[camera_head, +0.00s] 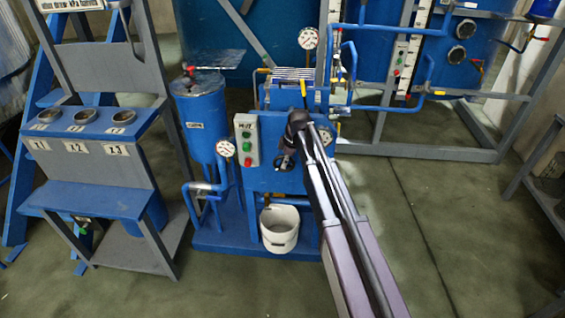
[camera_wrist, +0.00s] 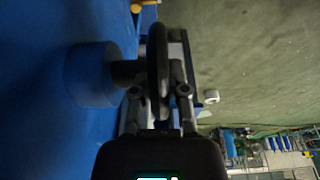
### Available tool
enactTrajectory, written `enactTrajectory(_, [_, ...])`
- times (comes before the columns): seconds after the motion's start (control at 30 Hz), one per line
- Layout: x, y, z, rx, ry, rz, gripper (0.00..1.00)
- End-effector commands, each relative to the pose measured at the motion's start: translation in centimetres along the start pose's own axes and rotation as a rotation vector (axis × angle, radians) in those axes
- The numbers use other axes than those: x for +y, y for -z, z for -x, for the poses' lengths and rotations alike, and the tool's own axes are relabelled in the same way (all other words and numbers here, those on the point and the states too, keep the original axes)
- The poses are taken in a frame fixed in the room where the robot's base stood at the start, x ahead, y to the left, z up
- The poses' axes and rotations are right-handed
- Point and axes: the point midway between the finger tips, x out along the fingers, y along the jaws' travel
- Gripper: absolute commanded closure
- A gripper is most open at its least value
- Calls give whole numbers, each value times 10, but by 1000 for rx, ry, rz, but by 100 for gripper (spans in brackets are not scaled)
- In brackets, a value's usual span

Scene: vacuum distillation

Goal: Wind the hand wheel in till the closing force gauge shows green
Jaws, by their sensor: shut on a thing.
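The hand wheel (camera_wrist: 157,62) is a dark, thin disc seen nearly edge-on in the wrist view, on a short shaft from a round blue housing (camera_wrist: 88,75). My gripper (camera_wrist: 160,92) is shut on the wheel's rim, one finger on each side. In the head view the dark wheel (camera_head: 285,164) shows on the front of the blue machine (camera_head: 263,181), partly hidden by my arm. A small white-faced gauge (camera_head: 325,134) shows just right of my wrist; its needle and colour zones are too small to read. I cannot tell whether it is the closing force gauge.
A control box (camera_head: 247,140) with green and red buttons is left of the wheel. A white bucket (camera_head: 280,230) stands below. Other gauges (camera_head: 308,38) (camera_head: 225,148) sit above and left. A blue-grey rack (camera_head: 90,195) stands at left; the floor at right is clear.

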Motion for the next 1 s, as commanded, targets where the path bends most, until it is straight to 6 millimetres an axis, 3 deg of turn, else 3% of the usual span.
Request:
enactTrajectory(0.03, [-1, 0, 0, -1, 2, 0, 100])
enactTrajectory(0.07, [-1, 0, 0, -2, 2, 0, 71])
enactTrajectory(0.13, [-1, 0, 0, -2, 2, 0, 50])
enactTrajectory(0.17, [-1, 0, 0, -2, 1, 0, 46])
enactTrajectory(0.73, [0, 0, 2, -2, 0, 0, 46])
enactTrajectory(1.0, [0, 5, 22, -2, 0, 0, 46])
